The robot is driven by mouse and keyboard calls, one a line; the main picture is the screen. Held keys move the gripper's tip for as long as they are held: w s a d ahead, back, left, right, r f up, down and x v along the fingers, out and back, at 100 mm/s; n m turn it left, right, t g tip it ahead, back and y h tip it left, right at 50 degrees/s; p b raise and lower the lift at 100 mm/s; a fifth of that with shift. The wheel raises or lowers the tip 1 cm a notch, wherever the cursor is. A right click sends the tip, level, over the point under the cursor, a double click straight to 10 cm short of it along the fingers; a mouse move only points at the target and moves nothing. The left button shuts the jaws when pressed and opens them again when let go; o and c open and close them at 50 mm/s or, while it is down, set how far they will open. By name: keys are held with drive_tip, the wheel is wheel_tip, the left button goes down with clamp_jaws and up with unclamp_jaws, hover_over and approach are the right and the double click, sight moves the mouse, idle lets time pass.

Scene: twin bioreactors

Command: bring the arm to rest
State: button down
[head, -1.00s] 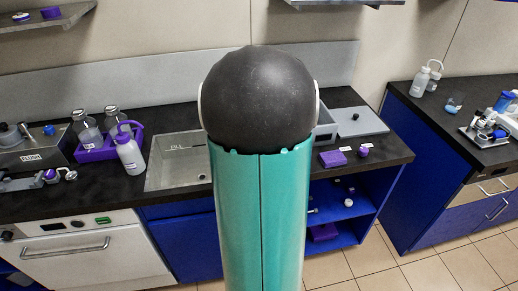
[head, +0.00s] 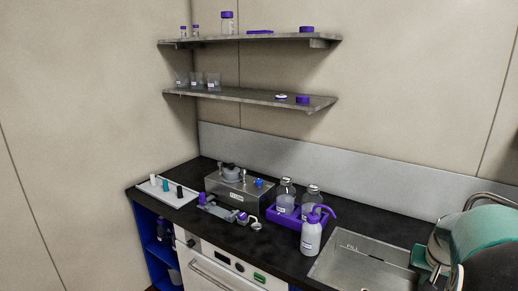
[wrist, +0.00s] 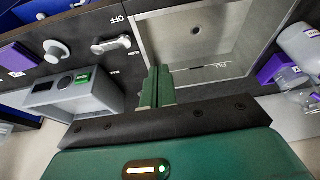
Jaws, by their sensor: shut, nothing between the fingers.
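My arm, teal with a dark joint, shows at the right edge of the head view beside the sink (head: 350,268). In the wrist view my gripper (wrist: 157,88) has its two green fingers together and empty. They point toward the sink (wrist: 205,45), over its near side. I cannot tell how far above the counter the fingers are. In the head view the gripper's fingers cannot be made out clearly.
A grey device with a green button (wrist: 75,95) and a lever marked OFF (wrist: 112,45) lie left of the fingers. A white bottle (head: 311,236) and a purple rack (head: 283,218) stand beside the sink. Shelves (head: 250,97) hang above the counter.

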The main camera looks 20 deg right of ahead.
drive_tip(key=w+a+r+n+t, duration=0.1)
drive_tip(key=w+a+r+n, duration=0.2)
drive_tip(key=a, duration=0.8)
drive_tip(key=s+a+r+n+y, duration=0.1)
drive_tip(key=s+a+n, duration=0.1)
drive_tip(key=a, duration=0.7)
drive_tip(key=s+a+r+n+t+y, duration=0.1)
drive_tip(key=s+a+r+n, duration=0.1)
drive_tip(key=a, duration=0.7)
drive_tip(key=s+a+r+n, duration=0.2)
drive_tip(key=s+a, duration=0.1)
drive_tip(key=a, duration=0.6)
drive_tip(key=shift+s+r+t+y, duration=0.15)
drive_tip(key=shift+s+t+y, duration=0.15)
drive_tip(key=shift+s+y, duration=0.1)
drive_tip(key=shift+d, duration=0.2)
